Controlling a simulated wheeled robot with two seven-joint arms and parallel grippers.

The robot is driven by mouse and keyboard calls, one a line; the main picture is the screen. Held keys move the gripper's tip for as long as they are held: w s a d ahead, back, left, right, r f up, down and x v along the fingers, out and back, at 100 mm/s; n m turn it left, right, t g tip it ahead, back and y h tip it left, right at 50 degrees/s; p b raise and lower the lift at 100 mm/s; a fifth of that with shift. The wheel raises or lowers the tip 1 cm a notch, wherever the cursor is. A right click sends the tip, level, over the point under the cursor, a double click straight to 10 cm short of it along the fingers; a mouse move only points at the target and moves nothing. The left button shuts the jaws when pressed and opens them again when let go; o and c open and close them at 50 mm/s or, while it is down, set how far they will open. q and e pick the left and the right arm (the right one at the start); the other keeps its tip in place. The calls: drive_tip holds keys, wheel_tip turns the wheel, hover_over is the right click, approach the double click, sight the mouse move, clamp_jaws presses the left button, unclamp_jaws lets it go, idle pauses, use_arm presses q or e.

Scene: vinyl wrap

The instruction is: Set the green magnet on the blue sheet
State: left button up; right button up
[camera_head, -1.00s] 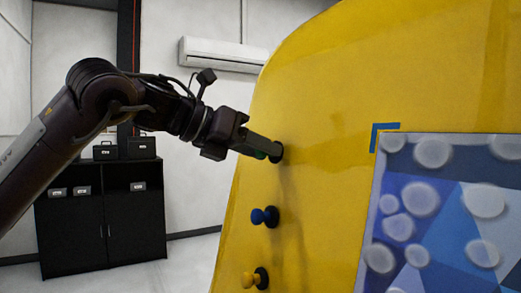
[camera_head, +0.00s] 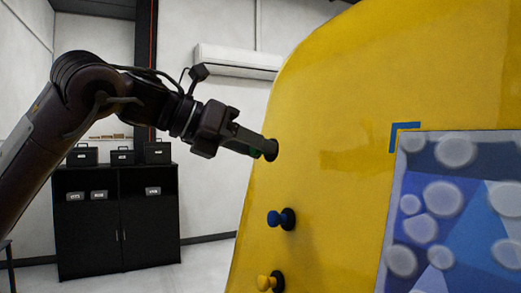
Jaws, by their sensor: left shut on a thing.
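My left gripper (camera_head: 254,145) comes in from the left and is shut on the green magnet. Only a sliver of green shows between the fingers, and the magnet's round black base (camera_head: 270,150) sticks out at the tips. The base appears in front of the yellow panel's left part and looks apart from its surface, though the gap is hard to judge. The blue sheet (camera_head: 471,212), patterned with pale round spots, lies on the panel at the right, cut off by the picture edge. My right gripper is not in view.
A blue magnet (camera_head: 281,218) and a yellow magnet (camera_head: 270,282) sit on the yellow panel (camera_head: 340,215) below my gripper. A blue corner mark (camera_head: 402,128) is at the sheet's upper left. A black cabinet (camera_head: 117,218) stands behind. The panel between magnets and sheet is clear.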

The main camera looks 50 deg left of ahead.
use_arm(q)
drive_tip(key=shift+f+v, duration=0.25)
drive_tip(key=shift+v, duration=1.05)
